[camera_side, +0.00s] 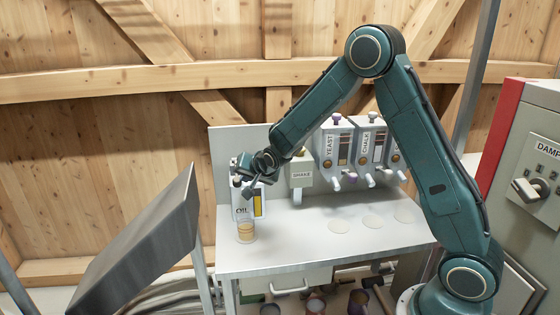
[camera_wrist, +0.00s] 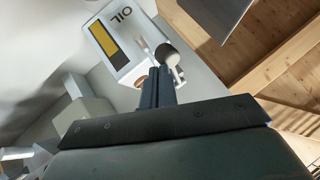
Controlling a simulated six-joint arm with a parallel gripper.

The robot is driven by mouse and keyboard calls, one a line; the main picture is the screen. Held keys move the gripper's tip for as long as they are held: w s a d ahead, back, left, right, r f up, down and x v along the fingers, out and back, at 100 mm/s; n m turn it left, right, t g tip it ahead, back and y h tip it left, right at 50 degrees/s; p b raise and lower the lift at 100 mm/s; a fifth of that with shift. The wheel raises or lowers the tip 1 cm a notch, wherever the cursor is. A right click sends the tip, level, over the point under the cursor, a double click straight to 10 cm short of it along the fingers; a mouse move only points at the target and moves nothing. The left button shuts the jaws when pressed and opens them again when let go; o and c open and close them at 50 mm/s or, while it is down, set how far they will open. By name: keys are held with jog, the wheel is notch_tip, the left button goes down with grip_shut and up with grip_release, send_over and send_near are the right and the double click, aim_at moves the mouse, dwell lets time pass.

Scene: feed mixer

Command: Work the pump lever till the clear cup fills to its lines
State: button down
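The clear cup (camera_side: 246,231) stands upright on the bench at the foot of the OIL dispenser (camera_side: 241,206), with amber liquid in it; its lines are too small to read against the level. The dispenser, with a yellow gauge strip, shows in the wrist view (camera_wrist: 118,47). My gripper (camera_side: 249,189) is in front of the dispenser, above the cup. In the wrist view its dark fingers (camera_wrist: 158,76) are together, just below the lever end; contact is unclear.
A grey box labelled SHAKE (camera_side: 301,175) and the YEAST (camera_side: 335,150) and CHALK (camera_side: 370,148) dispensers stand to the right. Pale round discs (camera_side: 372,221) lie on the bench (camera_side: 300,240). A slanted dark metal panel (camera_side: 150,245) stands left of the bench.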

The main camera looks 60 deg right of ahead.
jog(key=v, duration=1.1)
jog(key=shift+s, duration=0.55)
jog(key=shift+w+d+r, duration=0.1)
jog(key=w+d+r+g+y, duration=0.2)
jog(key=w+d+r, duration=0.2)
jog(key=r, duration=0.5)
jog(key=shift+w+d+r+m+g, duration=0.2)
jog(key=shift+w+d+m+g, duration=0.1)
jog(key=shift+m+g, duration=0.1)
dwell(0.5)
